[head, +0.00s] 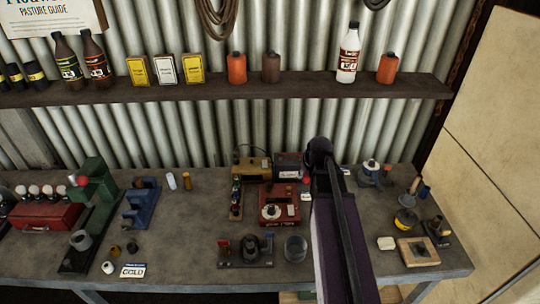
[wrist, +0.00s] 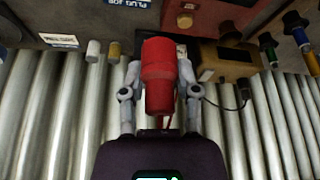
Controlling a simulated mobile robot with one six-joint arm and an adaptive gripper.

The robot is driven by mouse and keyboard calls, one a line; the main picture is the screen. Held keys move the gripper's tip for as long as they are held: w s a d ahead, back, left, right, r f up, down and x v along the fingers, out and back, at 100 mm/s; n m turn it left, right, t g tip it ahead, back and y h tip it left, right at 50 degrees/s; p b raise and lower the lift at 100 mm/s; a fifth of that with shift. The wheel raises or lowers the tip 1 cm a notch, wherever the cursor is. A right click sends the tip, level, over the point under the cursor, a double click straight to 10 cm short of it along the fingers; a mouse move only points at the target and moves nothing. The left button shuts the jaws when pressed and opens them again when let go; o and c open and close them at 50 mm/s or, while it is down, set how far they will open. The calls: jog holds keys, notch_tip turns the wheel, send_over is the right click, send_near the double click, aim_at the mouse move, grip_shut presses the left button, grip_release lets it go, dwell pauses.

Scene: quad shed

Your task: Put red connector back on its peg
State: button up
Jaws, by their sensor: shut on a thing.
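In the wrist view the red connector (wrist: 160,75) stands between the two grey fingers of my gripper (wrist: 158,88), which is shut on it. Its wide end points to the top of the picture, and its narrower end is toward the wrist. Several connectors with dark tops and green, yellow and blue bodies stand in a row at the right of the wrist view (wrist: 298,35). Their narrow rack (head: 236,203) is left of the arm in the head view. I cannot make out an empty peg.
A brass-coloured box (wrist: 228,57) with a cable stands near the corrugated wall, close to the gripper. A red device (head: 282,212) sits in front of the boxes. The bench's centre left is fairly clear.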

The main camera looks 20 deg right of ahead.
jog(key=shift+f+b, duration=1)
jog(key=shift+f, duration=0.3)
jog(key=shift+s, duration=0.1)
